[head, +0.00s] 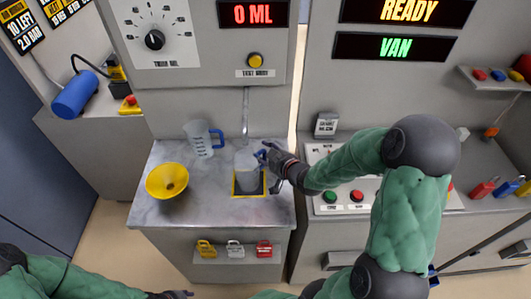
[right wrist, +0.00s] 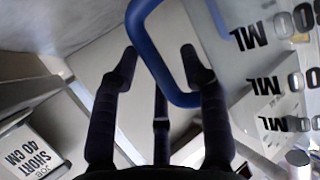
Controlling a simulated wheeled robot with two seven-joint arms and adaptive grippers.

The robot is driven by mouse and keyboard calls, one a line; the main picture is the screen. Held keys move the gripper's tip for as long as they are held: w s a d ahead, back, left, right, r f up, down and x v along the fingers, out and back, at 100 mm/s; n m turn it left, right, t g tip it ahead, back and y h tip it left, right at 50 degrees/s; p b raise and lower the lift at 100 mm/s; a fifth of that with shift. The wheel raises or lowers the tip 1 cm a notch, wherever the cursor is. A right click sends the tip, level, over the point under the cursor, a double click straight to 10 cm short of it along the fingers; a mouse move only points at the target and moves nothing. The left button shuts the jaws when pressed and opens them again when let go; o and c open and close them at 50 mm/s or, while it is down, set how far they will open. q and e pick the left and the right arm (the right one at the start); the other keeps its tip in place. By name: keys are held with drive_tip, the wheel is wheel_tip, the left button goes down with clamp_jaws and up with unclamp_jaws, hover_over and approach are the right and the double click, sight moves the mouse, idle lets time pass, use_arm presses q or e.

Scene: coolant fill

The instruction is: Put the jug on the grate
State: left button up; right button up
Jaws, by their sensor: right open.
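A clear jug (head: 246,178) with a blue handle stands upright on the yellow-edged grate (head: 249,195), below the thin spout. Its base appears to lie inside the yellow border. My right gripper (head: 268,162) is at the jug's handle, on its right side. In the right wrist view the blue handle (right wrist: 160,62) passes between the open fingers (right wrist: 158,62), with gaps beside it; the jug's wall with ML marks (right wrist: 265,85) is at the right. My left gripper (head: 176,294) is only partly in view at the bottom edge; its fingers are unclear.
A second clear jug (head: 200,140) with a blue handle stands behind and left on the marble counter (head: 215,215). A yellow funnel (head: 167,180) sits at the counter's left. The display (head: 252,14) reads 0 ML. A button panel (head: 340,198) lies right of the counter.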

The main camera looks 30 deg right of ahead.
drive_tip(key=shift+r, duration=0.2)
drive_tip(key=p+v, duration=0.3)
drive_tip(key=v, duration=0.9)
drive_tip(key=shift+a, duration=0.1)
idle(1.8)
